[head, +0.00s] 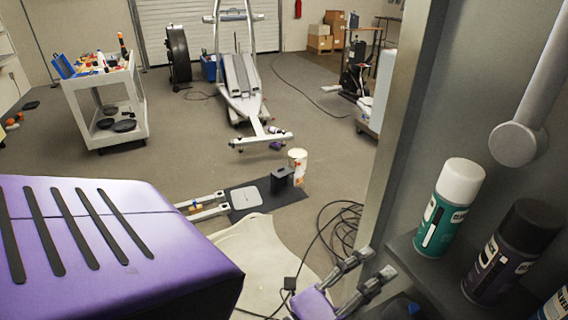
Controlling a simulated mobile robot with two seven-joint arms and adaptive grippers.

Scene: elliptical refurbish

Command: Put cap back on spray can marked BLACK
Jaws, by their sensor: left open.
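A dark spray can (491,271) stands upright on the shelf at the right. No separate loose cap can be made out. My left gripper (377,262) is at the bottom centre, left of the shelf, with its two fingers spread and nothing between them. It is apart from the cans. My right gripper is out of view.
A teal can with a white cap (461,181) stands left of the dark can on the shelf (404,248). Another can (553,306) is cut off at the lower right corner. A grey post (398,130) rises beside the shelf. Cables (335,228) lie on the floor.

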